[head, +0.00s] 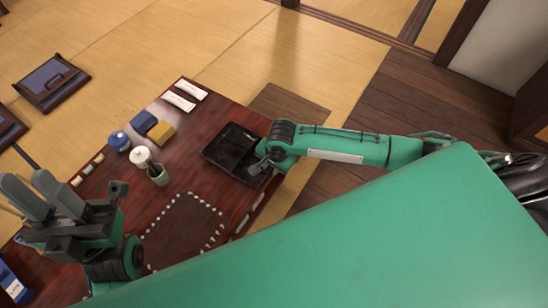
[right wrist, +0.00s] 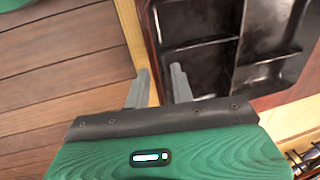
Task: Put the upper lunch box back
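A black lunch box (head: 207,154) with open compartments lies at the right end of the dark red table (head: 190,182). I cannot tell whether it is one layer or two stacked. It also shows in the right wrist view (right wrist: 232,66), with divider walls and empty compartments. My right gripper (head: 262,166) is at the box's right edge. In the right wrist view its two fingers (right wrist: 162,80) are apart, one on either side of the box's near wall; contact is not clear. My left gripper (head: 42,192) is open and empty over the table's left part, away from the box.
Near the box are a green cup (head: 158,176), a white-topped pot (head: 140,156), a blue jar (head: 119,141), blue (head: 143,121) and yellow (head: 161,132) blocks and white packets (head: 178,101). A dark studded mat (head: 183,228) lies in front.

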